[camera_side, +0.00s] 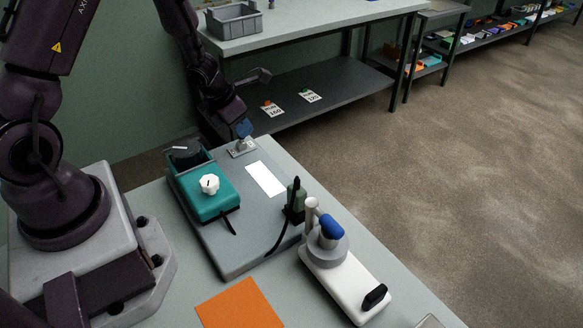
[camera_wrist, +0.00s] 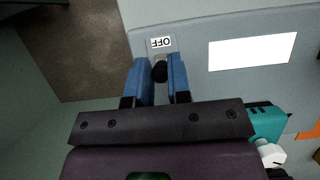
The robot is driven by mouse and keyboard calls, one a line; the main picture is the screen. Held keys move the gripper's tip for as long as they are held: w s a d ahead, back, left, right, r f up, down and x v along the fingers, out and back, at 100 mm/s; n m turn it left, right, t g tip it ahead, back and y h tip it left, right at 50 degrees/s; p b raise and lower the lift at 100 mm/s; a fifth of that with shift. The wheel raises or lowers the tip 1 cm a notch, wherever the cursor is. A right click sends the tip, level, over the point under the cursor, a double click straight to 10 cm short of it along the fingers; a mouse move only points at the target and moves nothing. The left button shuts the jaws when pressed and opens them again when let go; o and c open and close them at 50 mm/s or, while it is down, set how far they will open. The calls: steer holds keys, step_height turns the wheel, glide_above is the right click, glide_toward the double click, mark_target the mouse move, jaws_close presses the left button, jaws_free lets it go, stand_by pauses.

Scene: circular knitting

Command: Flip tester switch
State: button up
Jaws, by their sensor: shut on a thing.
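The tester switch is a small dark lever with a rounded knob (camera_wrist: 159,71) on a light plate (camera_side: 240,149) at the far end of the tester's grey board (camera_side: 215,225). The blue fingertips also show just above the plate in the side view (camera_side: 244,130). The lever's base and its exact tilt are hard to make out.
A teal box (camera_side: 205,192) with a white dial (camera_side: 209,184) sits on the board near a white card (camera_side: 265,179). An orange sheet (camera_side: 240,305) lies in front.

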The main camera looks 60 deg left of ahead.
steer(key=shift+w+f, duration=0.2)
steer(key=shift+w, duration=0.7)
stand_by(0.4)
steer(key=o, duration=0.8)
steer(key=shift+s, duration=0.1)
steer(key=shift+r, duration=0.1)
steer(key=shift+v, duration=2.9)
steer(key=shift+s, duration=0.1)
